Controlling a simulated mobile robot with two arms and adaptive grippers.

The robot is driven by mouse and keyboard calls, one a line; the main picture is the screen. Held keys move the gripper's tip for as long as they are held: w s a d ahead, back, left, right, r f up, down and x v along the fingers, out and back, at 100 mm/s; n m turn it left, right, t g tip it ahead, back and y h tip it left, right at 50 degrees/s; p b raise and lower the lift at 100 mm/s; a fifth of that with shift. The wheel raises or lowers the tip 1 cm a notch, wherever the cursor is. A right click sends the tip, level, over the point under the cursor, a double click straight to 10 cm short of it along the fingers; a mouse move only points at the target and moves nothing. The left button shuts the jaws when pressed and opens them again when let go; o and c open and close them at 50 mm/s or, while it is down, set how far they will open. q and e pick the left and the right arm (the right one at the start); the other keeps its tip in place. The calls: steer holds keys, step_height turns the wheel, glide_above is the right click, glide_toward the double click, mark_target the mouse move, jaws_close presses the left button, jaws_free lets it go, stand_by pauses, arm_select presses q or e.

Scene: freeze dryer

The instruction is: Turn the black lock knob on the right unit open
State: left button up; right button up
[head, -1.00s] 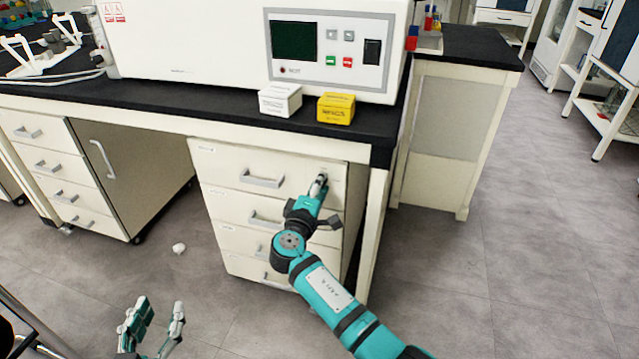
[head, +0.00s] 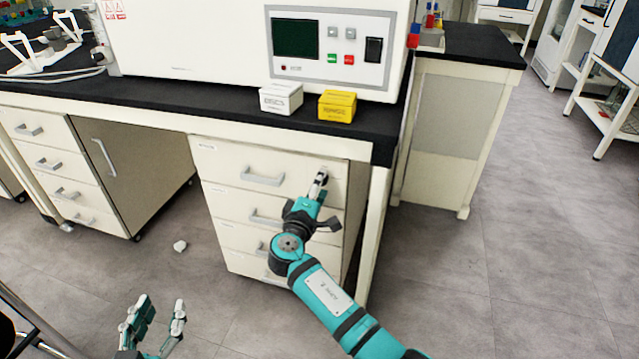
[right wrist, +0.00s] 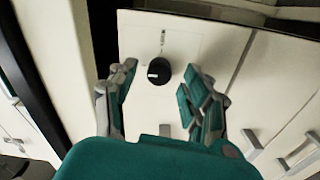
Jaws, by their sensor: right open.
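The black lock knob (right wrist: 158,71), round with a small white mark, is on the top drawer front of the right drawer unit (head: 230,168). In the right wrist view it sits ahead of and between the fingertips of my right gripper (right wrist: 160,78), which is open. I see no clear contact with the knob. In the head view my right gripper (head: 319,182) is at the upper right of the top drawer, and it mostly hides the knob. My left gripper (head: 158,308) is open and empty, low over the floor at the lower left.
A black benchtop (head: 200,119) above the unit carries a white box (head: 281,100), a yellow box (head: 337,107) and a large white machine (head: 200,45). A table leg (head: 374,230) stands just right of the unit.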

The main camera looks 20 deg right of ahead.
steer(key=v, duration=1.1)
